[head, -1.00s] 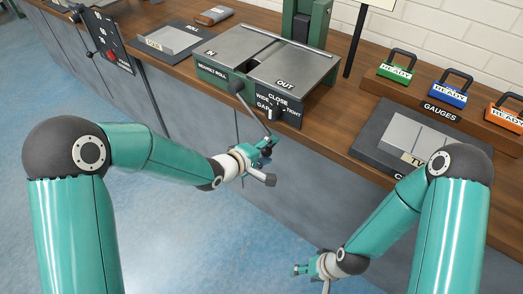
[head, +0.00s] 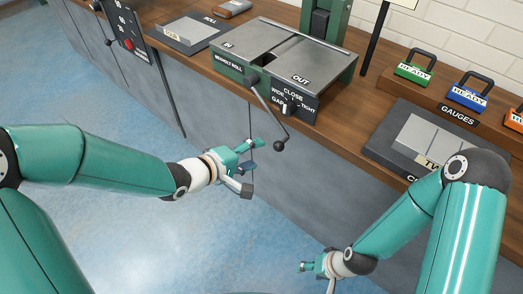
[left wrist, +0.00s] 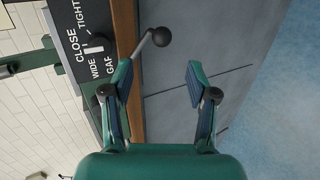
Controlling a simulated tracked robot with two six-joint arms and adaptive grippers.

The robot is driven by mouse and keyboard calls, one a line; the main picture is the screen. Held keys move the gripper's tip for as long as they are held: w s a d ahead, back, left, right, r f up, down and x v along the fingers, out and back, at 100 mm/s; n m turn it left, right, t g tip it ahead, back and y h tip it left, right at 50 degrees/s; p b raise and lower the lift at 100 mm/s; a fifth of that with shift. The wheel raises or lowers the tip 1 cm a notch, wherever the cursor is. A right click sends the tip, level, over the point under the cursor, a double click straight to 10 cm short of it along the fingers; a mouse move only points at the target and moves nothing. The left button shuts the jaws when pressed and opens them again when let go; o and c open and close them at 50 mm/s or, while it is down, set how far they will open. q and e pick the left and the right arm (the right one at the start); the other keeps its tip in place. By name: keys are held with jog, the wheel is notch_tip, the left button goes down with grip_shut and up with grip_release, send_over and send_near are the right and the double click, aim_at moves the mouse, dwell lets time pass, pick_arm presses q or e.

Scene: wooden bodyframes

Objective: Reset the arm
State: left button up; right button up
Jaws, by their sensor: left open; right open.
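My left gripper (head: 250,168) is open and empty in front of the bench machine in the head view. A dark crank lever ending in a black ball knob (head: 278,146) hangs from the machine's front, just right of and above this gripper. In the left wrist view the open fingers (left wrist: 160,82) have nothing between them, and the ball knob (left wrist: 161,37) shows beyond the fingertips, apart from them. My right gripper (head: 314,276) is open low in the head view, over the blue floor; its fingers are small and partly cut by the frame's bottom edge.
The green and steel machine (head: 284,55) stands on the wooden bench, with a black CLOSE/WIDE/TIGHT dial panel (head: 290,100). A grey gauge block (head: 425,140) and several padlock-shaped READY tags (head: 413,70) sit to the right. Blue floor (head: 150,120) is open in front of the bench.

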pick_arm(q)
jog(key=shift+s+a, duration=0.15)
jog(key=shift+a, duration=0.05)
dwell(0.4)
jog(key=s+a+f+n+g+y, duration=0.1)
jog(key=s+a+f+n+g, duration=0.15)
jog(key=f, duration=0.95)
jog(key=s+a+f+m+g+y, duration=0.3)
jog(key=s+f+m+g, duration=0.4)
jog(key=s+f+m, duration=0.7)
jog(key=s+r+n+p, duration=0.3)
jog(key=r+p, duration=0.8)
jog(key=p, duration=0.1)
jog(key=shift+a+p, duration=0.15)
jog(key=shift+p, duration=0.25)
jog(key=shift+n+t, duration=0.25)
